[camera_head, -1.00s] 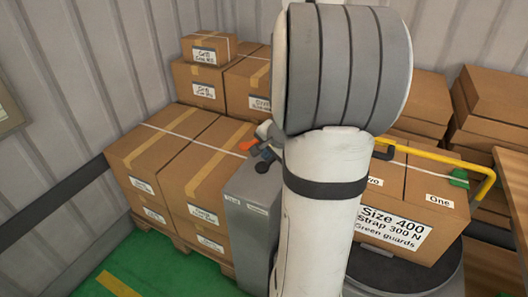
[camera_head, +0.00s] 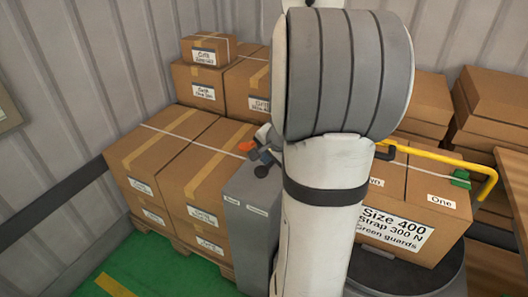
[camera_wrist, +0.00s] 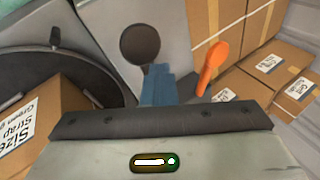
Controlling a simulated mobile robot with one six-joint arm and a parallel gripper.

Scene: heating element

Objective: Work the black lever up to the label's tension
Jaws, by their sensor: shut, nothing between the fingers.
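The black lever's round dark end (camera_wrist: 140,45) shows in the wrist view, just beyond my gripper. It is a small dark knob in the head view (camera_head: 261,171), on top of a grey cabinet (camera_head: 250,215). My gripper (camera_wrist: 158,85) has its blue fingers shut and empty; they point at the knob, and I cannot tell whether they touch it. An orange lever (camera_wrist: 213,62) stands to their right, also in the head view (camera_head: 247,146). The carton label (camera_head: 395,228) reads "Size 400, Strap 300 N, Green guards". My arm hides part of the cabinet.
Strapped cartons (camera_head: 165,160) stand on a pallet behind and left of the cabinet. The labelled carton (camera_head: 430,230) sits on a dark round turntable (camera_head: 445,280), with a yellow bar (camera_head: 445,160) and a green guard (camera_head: 460,178) by it. Green floor (camera_head: 150,270) is open at front left.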

